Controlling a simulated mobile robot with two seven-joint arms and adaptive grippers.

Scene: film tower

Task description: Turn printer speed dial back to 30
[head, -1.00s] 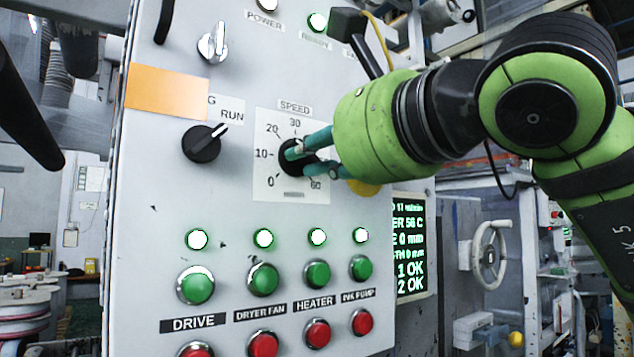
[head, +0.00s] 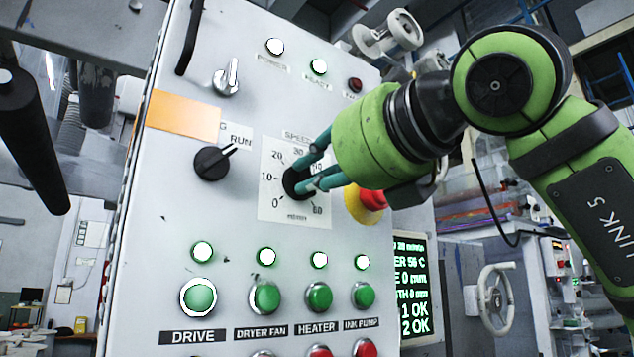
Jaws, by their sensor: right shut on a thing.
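The black speed dial (head: 291,181) sits on a white scale plate (head: 268,205) marked from 0 to 60, on the grey control panel. My right gripper (head: 305,170) comes in from the right and its two teal fingers are shut on the dial. The fingers and wrist hide the dial's pointer and part of the scale, so I cannot read the pointer there. My left gripper is not in view.
A red emergency button (head: 371,200) on a yellow base is just right of the gripper. A black RUN selector (head: 212,163) and an orange label (head: 184,115) are to the left. Green buttons (head: 265,298) and lit lamps run below. A handwheel (head: 495,298) stands behind right.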

